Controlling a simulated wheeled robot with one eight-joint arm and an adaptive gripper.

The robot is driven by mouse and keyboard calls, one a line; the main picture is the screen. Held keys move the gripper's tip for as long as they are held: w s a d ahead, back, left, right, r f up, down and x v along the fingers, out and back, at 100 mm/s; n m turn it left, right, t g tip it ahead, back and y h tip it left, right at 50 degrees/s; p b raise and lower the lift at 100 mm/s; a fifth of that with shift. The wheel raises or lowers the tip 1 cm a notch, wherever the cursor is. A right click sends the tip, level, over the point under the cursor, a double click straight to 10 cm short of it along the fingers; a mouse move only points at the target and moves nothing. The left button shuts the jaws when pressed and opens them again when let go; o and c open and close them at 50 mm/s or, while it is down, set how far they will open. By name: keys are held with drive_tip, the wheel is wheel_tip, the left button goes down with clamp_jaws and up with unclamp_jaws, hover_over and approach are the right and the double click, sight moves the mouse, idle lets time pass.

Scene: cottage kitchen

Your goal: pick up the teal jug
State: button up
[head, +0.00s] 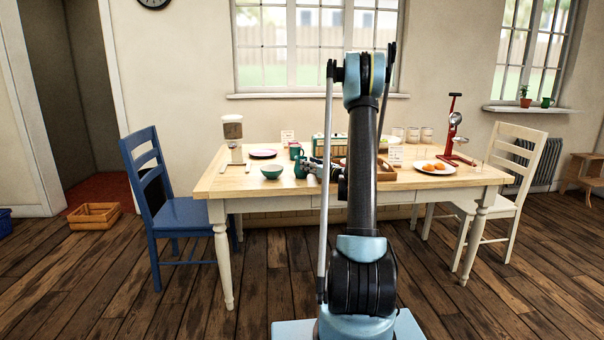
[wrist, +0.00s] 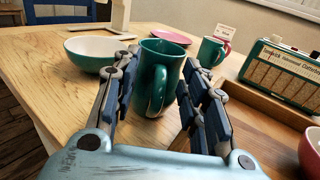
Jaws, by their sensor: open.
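The teal jug (wrist: 152,88) stands upright on the wooden table (wrist: 45,70), its handle facing my wrist camera. It also shows in the head view (head: 300,169), just left of my gripper (head: 314,168). In the wrist view my gripper (wrist: 162,66) is open and empty, with one finger on each side of the jug in the picture. The handle appears between the fingers. Whether the fingers touch the jug cannot be told. The fingers hide parts of the jug's sides.
A teal bowl (wrist: 92,52) is close left of the jug. A teal mug (wrist: 212,51) and a pink plate (wrist: 171,36) are behind. A wooden tray (wrist: 262,120) and a radio (wrist: 281,72) are at the right. Bare tabletop lies at the left front.

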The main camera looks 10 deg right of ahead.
drive_tip(key=shift+w, duration=0.1)
clamp_jaws()
drive_tip(key=shift+r, duration=0.1)
idle(0.3)
